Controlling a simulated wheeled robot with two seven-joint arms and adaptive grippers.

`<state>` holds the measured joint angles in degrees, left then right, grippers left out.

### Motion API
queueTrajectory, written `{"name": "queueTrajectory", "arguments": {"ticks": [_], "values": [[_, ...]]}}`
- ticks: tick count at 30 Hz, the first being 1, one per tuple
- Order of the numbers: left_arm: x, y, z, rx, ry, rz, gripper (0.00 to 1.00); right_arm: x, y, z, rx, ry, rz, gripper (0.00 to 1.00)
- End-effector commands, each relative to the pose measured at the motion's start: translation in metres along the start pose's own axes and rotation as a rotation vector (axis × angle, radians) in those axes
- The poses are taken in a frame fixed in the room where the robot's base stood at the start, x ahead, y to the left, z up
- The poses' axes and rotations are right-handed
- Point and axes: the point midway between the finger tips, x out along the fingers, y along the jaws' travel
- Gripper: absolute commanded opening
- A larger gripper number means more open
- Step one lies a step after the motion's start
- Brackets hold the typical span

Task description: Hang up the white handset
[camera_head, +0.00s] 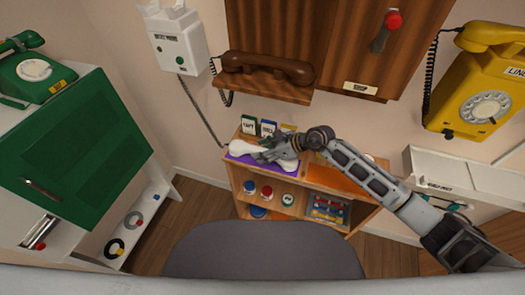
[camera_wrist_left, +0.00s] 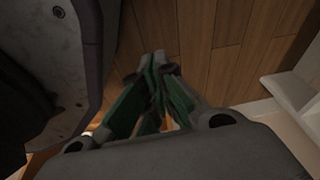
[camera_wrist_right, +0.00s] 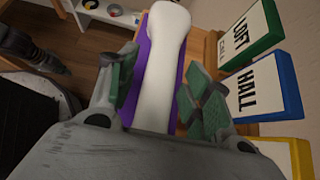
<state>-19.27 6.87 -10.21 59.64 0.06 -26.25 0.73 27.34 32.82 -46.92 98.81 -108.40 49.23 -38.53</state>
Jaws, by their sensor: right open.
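The white handset (camera_head: 247,147) lies on a purple mat (camera_head: 240,158) on top of the wooden shelf. Its cord runs up to the white wall phone (camera_head: 178,42) at the upper left. My right gripper (camera_head: 268,151) is over the handset and open. In the right wrist view my right gripper (camera_wrist_right: 160,88) has one finger on each side of the white handset (camera_wrist_right: 160,70); its near end is hidden by the gripper body, and contact cannot be told. My left gripper (camera_wrist_left: 158,72) shows only in the left wrist view, with fingertips together and nothing seen between them.
Label cards (camera_head: 268,128) stand behind the handset, close to my right fingers. A brown handset (camera_head: 268,66) rests on its wall phone above. A yellow phone (camera_head: 483,90) is at right, a green phone (camera_head: 35,68) on the green cabinet (camera_head: 75,150) at left. A grey chair (camera_head: 262,252) stands in front.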

Motion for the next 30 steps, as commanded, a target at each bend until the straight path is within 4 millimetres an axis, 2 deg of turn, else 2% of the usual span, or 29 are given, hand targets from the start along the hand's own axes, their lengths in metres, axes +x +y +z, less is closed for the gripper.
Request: {"name": "queueTrajectory", "arguments": {"ticks": [18,30], "values": [[0.000,-0.004,0.023,0.006,-0.026,-0.005,0.00,-0.058,-0.001,-0.004,0.000,0.001,0.000,0.50],[0.000,-0.003,0.011,0.003,-0.013,-0.003,0.00,-0.100,-0.001,-0.005,0.000,0.002,-0.001,0.50]]}}
